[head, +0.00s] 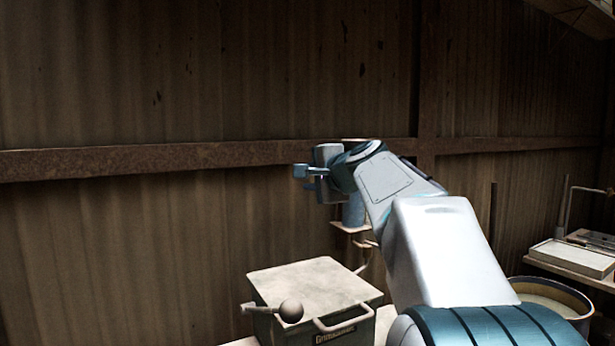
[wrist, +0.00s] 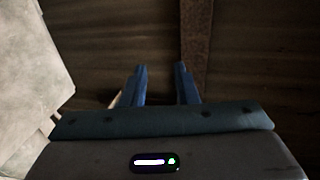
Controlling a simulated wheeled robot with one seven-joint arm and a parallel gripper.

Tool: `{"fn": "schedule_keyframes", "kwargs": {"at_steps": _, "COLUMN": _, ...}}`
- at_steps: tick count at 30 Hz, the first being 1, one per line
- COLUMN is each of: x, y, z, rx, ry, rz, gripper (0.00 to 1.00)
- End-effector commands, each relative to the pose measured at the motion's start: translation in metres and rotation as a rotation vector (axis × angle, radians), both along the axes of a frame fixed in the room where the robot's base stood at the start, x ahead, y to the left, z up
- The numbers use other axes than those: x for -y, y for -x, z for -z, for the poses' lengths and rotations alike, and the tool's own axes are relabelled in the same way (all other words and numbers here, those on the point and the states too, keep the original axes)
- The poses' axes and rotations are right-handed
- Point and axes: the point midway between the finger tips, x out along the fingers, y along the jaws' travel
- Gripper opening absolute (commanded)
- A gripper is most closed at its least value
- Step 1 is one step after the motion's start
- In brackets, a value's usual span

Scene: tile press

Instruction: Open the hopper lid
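The hopper is a box with a pale, flat lid (head: 305,284) on top, at the bottom centre of the head view. The lid lies closed on the box. A bar handle (head: 345,319) shows along its front right edge. My gripper (head: 303,171) is above and behind the lid, apart from it, and points left. In the wrist view the two blue fingers (wrist: 161,84) stand apart with nothing between them. A pale flat surface (wrist: 32,70), likely the lid, shows at the left of that view.
A lever with a round knob (head: 290,311) sticks out at the hopper's front left. A round tub (head: 553,296) stands at the right, near a bench (head: 575,258) with a pale tray. The space left of my gripper is clear.

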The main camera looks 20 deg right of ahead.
Motion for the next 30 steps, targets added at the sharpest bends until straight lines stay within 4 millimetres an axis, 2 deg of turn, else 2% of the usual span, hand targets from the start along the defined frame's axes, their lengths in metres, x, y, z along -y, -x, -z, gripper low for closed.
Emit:
{"fn": "schedule_keyframes", "kwargs": {"at_steps": 6, "x": -0.001, "y": -0.0128, "z": 0.0027, "rx": 0.0, "ry": 0.0, "rz": 0.001, "gripper": 0.27}}
{"fn": "schedule_keyframes", "kwargs": {"at_steps": 14, "x": -0.0013, "y": -0.0138, "z": 0.0029, "rx": 0.0, "ry": -0.001, "rz": 0.001, "gripper": 0.27}}
{"fn": "schedule_keyframes", "kwargs": {"at_steps": 15, "x": -0.0013, "y": -0.0138, "z": 0.0029, "rx": 0.0, "ry": -0.001, "rz": 0.001, "gripper": 0.24}}
{"fn": "schedule_keyframes", "kwargs": {"at_steps": 18, "x": -0.0012, "y": -0.0136, "z": 0.0029, "rx": 0.0, "ry": 0.0, "rz": 0.001, "gripper": 0.0}}
{"fn": "schedule_keyframes", "kwargs": {"at_steps": 30, "x": -0.0012, "y": -0.0135, "z": 0.0029, "rx": 0.0, "ry": 0.0, "rz": 0.0, "gripper": 0.0}}
